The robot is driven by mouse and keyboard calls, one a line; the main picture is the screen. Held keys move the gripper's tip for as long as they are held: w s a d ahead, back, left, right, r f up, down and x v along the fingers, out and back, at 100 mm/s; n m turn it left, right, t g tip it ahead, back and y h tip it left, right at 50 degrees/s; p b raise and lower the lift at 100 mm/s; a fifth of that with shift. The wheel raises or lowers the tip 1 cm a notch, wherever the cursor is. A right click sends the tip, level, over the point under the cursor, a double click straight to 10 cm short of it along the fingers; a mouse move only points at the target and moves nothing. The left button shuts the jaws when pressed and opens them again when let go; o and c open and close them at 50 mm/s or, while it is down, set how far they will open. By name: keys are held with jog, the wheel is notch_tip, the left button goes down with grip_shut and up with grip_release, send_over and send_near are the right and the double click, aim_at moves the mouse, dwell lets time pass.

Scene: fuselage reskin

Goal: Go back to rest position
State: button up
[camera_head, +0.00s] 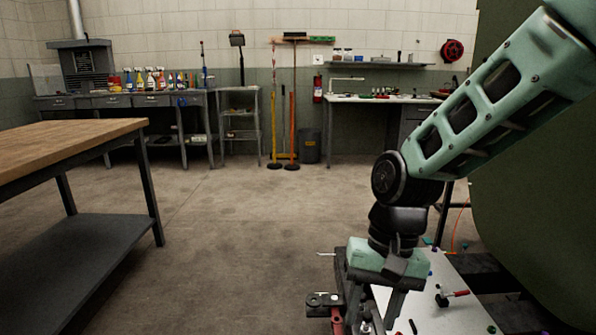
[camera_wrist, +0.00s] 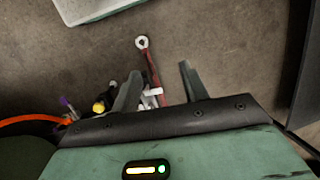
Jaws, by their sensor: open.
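My gripper (camera_head: 378,298) hangs at the lower middle right of the head view, pointing down beside a light worktop (camera_head: 430,295). In the wrist view my gripper (camera_wrist: 160,82) has its two dark fingers apart, and it seems to hold nothing. A red-handled tool with a ring end (camera_wrist: 152,68) shows between and beyond the fingers; I cannot tell its distance from them. A red part (camera_head: 337,322) shows beside the worktop in the head view. My green arm comes down from the upper right.
A wooden-topped table (camera_head: 60,150) stands at left. Workbenches (camera_head: 150,98) line the back wall. A large green curved panel (camera_head: 545,190) rises at right. A red-handled item (camera_head: 455,293) and small parts lie on the worktop. The middle floor (camera_head: 240,220) is clear.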

jog(key=s+d+r+n+t+h+p, duration=0.1)
jog(key=s+d+r+n+t, duration=0.15)
jog(key=s+n, duration=0.95)
notch_tip(320, 180, up, 23)
jog(key=s+m+p, duration=0.2)
jog(key=m+p, duration=0.1)
jog(key=p, duration=1.9)
jog(key=shift+s+d+m+p, duration=0.2)
jog(key=shift+s+m+p, duration=0.1)
jog(key=shift+p, duration=0.05)
jog(key=shift+g, duration=0.25)
